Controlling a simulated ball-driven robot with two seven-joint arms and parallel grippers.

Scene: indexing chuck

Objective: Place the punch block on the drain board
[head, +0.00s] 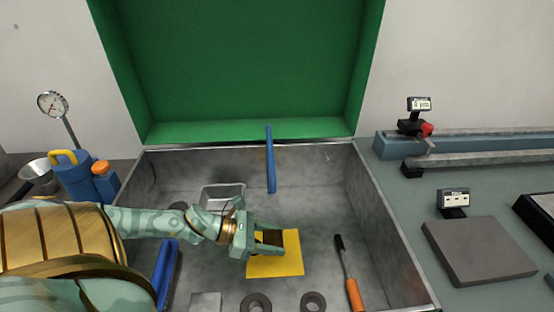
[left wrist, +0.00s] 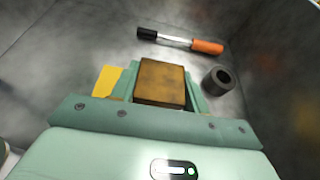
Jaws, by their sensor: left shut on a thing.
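My left gripper (head: 276,240) is shut on the punch block (head: 271,237), a brown block, inside the large grey metal tray. In the left wrist view the punch block (left wrist: 161,83) sits between the two green fingers. Below and beyond it is a yellow square sheet (head: 288,262), partly hidden by the gripper; I cannot tell the exact gap. No surface is clearly marked as the drain board; a flat grey slab (head: 478,250) with a small sign lies on the bench to the right. My right gripper is not in view.
The grey tray (head: 385,248) has raised walls. In it are an orange-handled tool (head: 353,290), dark rings (head: 313,301), a blue bar (head: 271,165), a small metal bin (head: 222,196) and a blue object (head: 166,270). Rails (head: 465,145) run along the right bench.

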